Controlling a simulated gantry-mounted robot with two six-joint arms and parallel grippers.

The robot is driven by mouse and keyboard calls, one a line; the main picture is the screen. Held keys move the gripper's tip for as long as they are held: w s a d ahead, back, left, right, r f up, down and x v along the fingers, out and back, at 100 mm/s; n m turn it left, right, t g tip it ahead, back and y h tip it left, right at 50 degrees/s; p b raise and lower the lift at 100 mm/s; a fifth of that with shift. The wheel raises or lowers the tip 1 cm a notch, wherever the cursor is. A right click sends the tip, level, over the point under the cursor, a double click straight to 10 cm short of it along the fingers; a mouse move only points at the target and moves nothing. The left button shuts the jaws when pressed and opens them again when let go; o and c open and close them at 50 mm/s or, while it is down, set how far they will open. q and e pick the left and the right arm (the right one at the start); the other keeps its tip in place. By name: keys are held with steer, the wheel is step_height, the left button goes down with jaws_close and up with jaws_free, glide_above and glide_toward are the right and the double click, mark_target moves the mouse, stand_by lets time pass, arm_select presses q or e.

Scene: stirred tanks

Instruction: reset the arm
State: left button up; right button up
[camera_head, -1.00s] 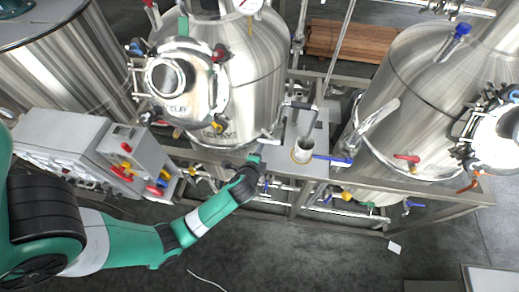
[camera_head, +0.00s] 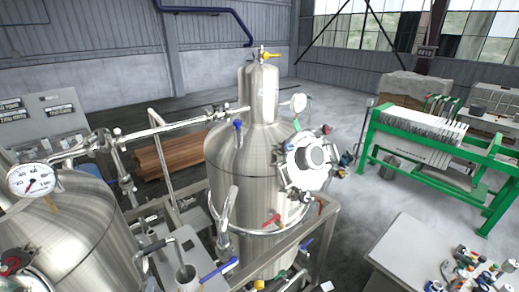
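Neither of my arms shows in the head view now, and neither gripper is in the picture. A tall steel tank (camera_head: 235,165) stands in the middle, with a round bolted hatch (camera_head: 306,160) on its right side. A second steel tank (camera_head: 75,235) is cut off at the lower left and carries a round dial gauge (camera_head: 31,180).
A pale table (camera_head: 420,250) with several small coloured valve parts stands at the lower right. A green-framed filter press (camera_head: 440,145) is behind it. Wooden planks (camera_head: 165,155) lie behind the tanks. Open grey floor shows between tank and press.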

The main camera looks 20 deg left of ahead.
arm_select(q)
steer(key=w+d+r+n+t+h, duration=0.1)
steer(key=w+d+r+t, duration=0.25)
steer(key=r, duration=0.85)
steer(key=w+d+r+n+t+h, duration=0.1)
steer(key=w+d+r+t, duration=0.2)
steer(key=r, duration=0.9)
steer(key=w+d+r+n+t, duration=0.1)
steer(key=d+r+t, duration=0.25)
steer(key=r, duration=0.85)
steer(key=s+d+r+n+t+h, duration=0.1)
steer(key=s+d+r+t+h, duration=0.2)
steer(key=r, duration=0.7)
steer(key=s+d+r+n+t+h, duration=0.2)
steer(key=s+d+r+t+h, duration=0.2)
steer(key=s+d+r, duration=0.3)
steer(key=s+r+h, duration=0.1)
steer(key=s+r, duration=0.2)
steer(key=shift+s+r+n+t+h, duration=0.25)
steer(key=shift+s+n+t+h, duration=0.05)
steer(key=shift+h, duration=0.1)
